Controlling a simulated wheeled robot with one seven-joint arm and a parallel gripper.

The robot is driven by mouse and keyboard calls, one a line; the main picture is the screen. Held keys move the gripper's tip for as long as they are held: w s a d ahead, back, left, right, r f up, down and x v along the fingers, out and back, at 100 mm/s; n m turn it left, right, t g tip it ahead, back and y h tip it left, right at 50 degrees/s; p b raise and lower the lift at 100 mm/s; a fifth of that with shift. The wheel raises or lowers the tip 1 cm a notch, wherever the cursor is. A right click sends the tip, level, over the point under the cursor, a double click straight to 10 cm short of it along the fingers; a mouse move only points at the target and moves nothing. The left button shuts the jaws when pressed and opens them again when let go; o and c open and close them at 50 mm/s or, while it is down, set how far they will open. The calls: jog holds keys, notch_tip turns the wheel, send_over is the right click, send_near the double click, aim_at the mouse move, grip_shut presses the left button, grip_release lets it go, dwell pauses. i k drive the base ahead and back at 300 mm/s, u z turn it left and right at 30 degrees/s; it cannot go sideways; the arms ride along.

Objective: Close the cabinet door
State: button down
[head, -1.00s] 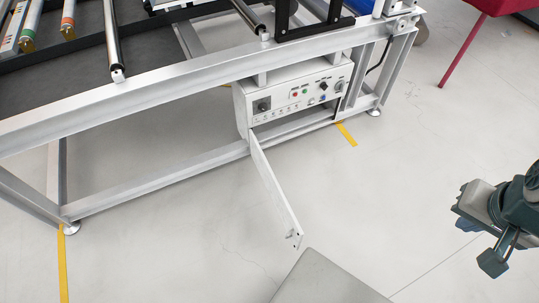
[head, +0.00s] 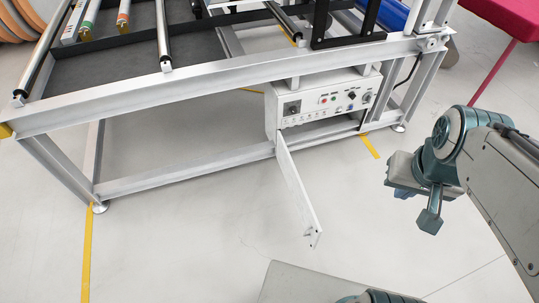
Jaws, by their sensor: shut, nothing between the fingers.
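The cabinet (head: 291,109) is a white control box hung under the metal table frame.
The table frame (head: 190,85) with rollers spans the top, its leg (head: 400,95) standing right of the cabinet. Yellow tape (head: 369,146) marks the floor. A red table (head: 508,15) is at the top right. The floor between door and gripper is clear.

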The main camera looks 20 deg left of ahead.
aim_at(312, 230)
jog(key=z, duration=5.65)
jog(key=k, duration=0.4)
jog(key=u, duration=5.65)
